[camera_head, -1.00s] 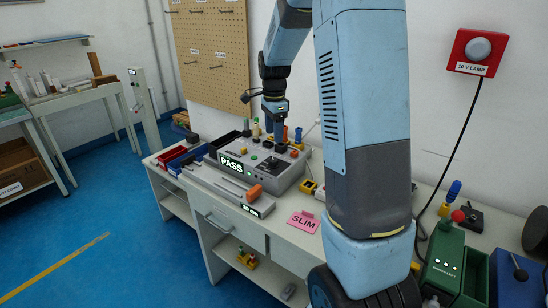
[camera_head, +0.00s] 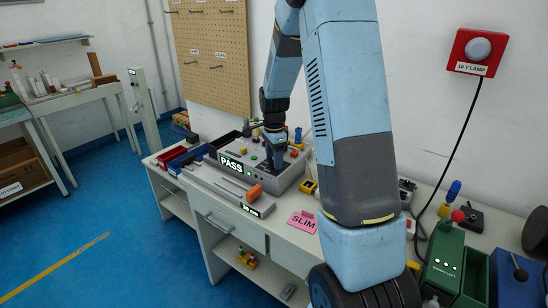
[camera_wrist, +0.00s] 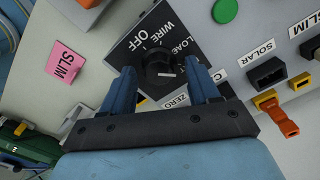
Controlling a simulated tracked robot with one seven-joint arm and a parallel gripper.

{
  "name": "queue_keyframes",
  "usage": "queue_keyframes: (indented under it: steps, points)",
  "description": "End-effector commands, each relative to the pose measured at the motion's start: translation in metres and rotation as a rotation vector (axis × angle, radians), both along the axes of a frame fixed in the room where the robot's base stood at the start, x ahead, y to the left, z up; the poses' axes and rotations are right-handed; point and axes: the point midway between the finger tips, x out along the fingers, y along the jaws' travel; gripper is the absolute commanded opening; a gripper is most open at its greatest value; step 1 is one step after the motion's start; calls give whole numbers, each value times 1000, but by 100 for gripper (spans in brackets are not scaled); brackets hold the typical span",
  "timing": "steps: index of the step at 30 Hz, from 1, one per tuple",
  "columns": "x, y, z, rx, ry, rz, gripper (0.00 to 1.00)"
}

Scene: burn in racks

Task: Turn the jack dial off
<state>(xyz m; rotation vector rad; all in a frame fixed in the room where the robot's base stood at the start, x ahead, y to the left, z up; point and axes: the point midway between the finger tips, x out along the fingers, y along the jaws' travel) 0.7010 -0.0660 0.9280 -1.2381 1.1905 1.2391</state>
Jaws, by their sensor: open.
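The jack dial (camera_wrist: 158,64) is a round black knob on a dark square plate, with OFF, WIRE, LOAD and ZERO printed around it in the wrist view. A short white mark shows on its lower part; I cannot tell surely which label it points to. My gripper (camera_wrist: 163,82) is open, with one blue finger on each side of the knob in this view; contact is not clear. In the head view my gripper (camera_head: 275,160) is low over the grey console (camera_head: 285,180) with the PASS display (camera_head: 231,164), and it hides the dial.
A pink SLIM card (camera_head: 302,221) lies on the bench. A red lamp box (camera_head: 478,52) hangs on the wall, its cable running down to the bench.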

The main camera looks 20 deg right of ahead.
Motion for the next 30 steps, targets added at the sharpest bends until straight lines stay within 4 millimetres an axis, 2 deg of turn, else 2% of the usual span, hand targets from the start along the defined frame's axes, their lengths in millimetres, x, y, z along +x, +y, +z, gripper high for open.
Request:
queue_keyframes:
  steps: [2,19,30]
  points:
    - [0,0,0,0,0,0,58]
    - [0,0,0,0,-1,0,4]
    - [1,0,1,0,-2,67,4]
